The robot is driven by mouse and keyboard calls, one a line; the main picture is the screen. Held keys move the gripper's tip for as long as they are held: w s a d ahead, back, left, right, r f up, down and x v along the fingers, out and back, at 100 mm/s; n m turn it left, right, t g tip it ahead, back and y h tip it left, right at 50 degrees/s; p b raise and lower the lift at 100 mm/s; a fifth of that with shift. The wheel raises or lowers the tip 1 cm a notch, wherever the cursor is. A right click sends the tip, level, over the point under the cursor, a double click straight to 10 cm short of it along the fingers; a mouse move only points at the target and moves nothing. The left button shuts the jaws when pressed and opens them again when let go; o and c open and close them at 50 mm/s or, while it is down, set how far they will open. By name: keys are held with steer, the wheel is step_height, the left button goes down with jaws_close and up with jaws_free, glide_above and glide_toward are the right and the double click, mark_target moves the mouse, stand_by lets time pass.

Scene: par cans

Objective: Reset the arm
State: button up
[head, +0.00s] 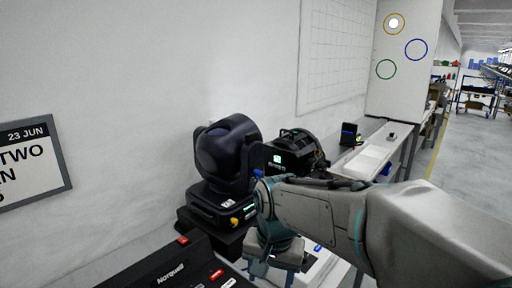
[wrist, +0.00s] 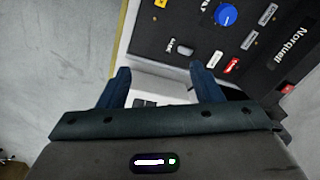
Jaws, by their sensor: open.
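My gripper shows in the wrist view (wrist: 160,85), its two blue fingers spread apart with nothing between them. It hangs over the front edge of the white bench, beside a black Norquell panel (wrist: 215,45) with a blue knob. In the head view my gripper (head: 275,276) is low in the middle, partly hidden at the lower edge of the picture. My arm reaches in from the right and bends down at the wrist. The Norquell panel (head: 150,270) is to the left of my gripper in the head view.
A black moving-head light (head: 225,160) stands close behind my wrist, with another black lamp unit (head: 295,150) beside it. The white bench (head: 370,160) runs back along the wall. Open grey floor (head: 465,165) lies to the right.

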steer(key=s+d+f+n+t+p, duration=0.1)
steer(key=s+d+f+n, duration=0.1)
steer(key=s+d, duration=0.8)
steer(key=shift+d+n+t, duration=0.3)
steer(key=shift+d+n, duration=0.1)
steer(key=shift+d, duration=0.65)
stand_by(1.0)
